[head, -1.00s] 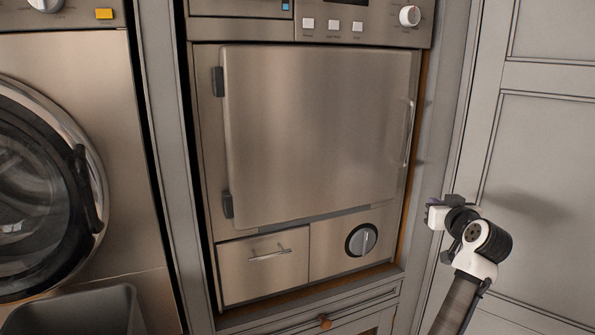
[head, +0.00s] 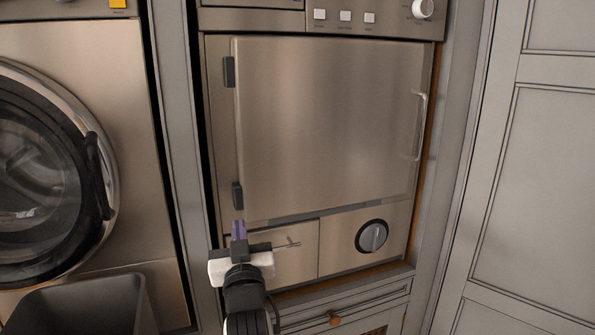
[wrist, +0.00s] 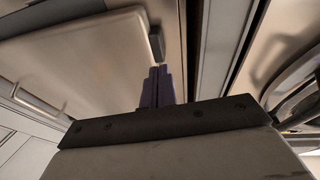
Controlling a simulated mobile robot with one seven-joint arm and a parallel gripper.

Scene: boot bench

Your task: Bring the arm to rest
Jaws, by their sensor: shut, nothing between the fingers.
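My gripper (head: 239,229) is in the lower middle-left of the head view, in front of the steel appliance's small drawer (head: 296,262) and below the lower hinge of its door. Its purple fingers are together and hold nothing. In the wrist view the shut fingers (wrist: 158,88) point up toward the door's hinge side. My wrist and forearm reach down out of the head view and cover part of the drawer and its handle. I cannot tell how far the fingertips are from the appliance front.
The appliance door (head: 325,125) is shut, with its handle (head: 419,126) at right. A front-loading washer (head: 50,180) and a dark bin (head: 85,304) are at left. Grey panelled cabinetry (head: 540,180) stands at right.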

